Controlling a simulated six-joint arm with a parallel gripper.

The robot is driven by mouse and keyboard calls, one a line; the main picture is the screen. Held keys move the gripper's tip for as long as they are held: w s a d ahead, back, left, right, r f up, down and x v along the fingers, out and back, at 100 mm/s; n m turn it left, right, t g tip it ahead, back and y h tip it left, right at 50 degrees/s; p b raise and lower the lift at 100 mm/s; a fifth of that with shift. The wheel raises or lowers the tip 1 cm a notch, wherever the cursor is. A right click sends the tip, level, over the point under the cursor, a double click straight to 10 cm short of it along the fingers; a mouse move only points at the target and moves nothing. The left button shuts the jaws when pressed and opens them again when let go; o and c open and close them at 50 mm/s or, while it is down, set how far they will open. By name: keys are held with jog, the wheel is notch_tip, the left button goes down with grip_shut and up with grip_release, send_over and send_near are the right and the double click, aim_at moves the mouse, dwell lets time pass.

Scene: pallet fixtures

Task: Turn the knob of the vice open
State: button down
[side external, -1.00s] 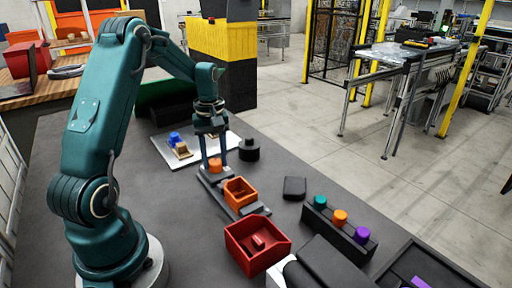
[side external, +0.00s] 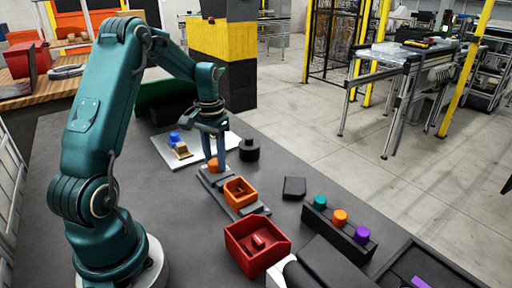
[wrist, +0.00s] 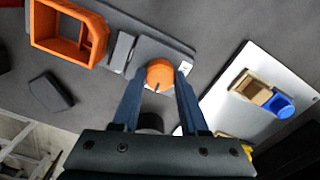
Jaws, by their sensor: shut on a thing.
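The vice (side external: 219,186) is a long grey base on the dark table, with an orange round knob (side external: 212,164) at its far end. The knob also shows in the wrist view (wrist: 160,73), with a dark pointer line on it. An orange open box-shaped part (side external: 240,193) sits at the vice's near end; it also shows in the wrist view (wrist: 68,33). My gripper (side external: 216,165) points down over the knob. In the wrist view its two blue fingers (wrist: 159,78) stand on either side of the knob and are shut on it.
A white plate (side external: 208,150) with a blue knob and a tan block lies behind the vice. A black round piece (side external: 249,150) stands close right of my gripper. A red bin (side external: 256,245), a dark block (side external: 294,188) and a rack with coloured pegs (side external: 338,229) stand nearer.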

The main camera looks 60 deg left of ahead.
aim_at(215, 161)
jog(key=shift+m, duration=0.5)
jog(key=shift+c, duration=2.2)
grip_release()
jog(key=shift+r, duration=2.6)
